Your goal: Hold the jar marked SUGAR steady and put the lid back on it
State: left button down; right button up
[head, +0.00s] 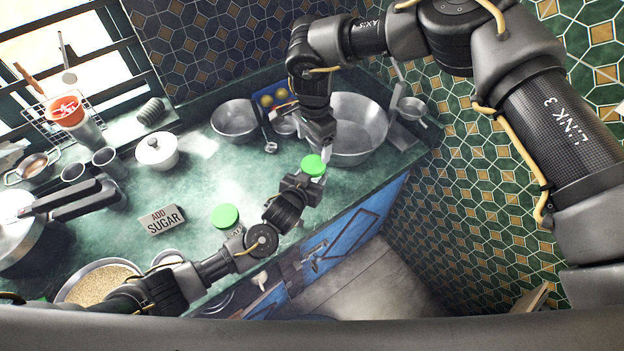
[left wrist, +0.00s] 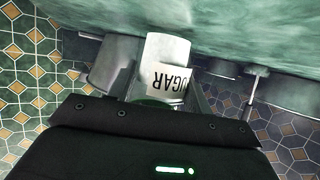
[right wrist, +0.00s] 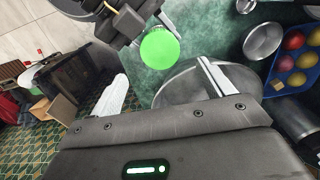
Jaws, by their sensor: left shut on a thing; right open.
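The jar marked SUGAR (left wrist: 168,52) shows in the left wrist view, pale with a label reading "UGAR", its S hidden. A green lid (head: 313,165) covers its top in the head view and shows as a full round disc in the right wrist view (right wrist: 160,48). I cannot tell whether it is fully seated. My left gripper (head: 308,182) is shut on the jar near the counter's front edge. My right gripper (head: 322,150) is open and empty just above the lid. In the right wrist view its fingers (right wrist: 163,88) are apart, clear of the lid.
A second green-lidded jar (head: 225,216) stands to the left, near a sign reading ADD SUGAR (head: 162,219). A large metal bowl (head: 372,125) is close behind my right gripper. A white lidded pot (head: 156,152) stands farther back. The counter's middle is mostly free.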

aim_at(313, 164)
jog(key=shift+f, duration=0.15)
jog(key=shift+f, duration=3.9)
jog(key=c, duration=1)
jog(key=m, duration=0.3)
jog(key=o, duration=1.1)
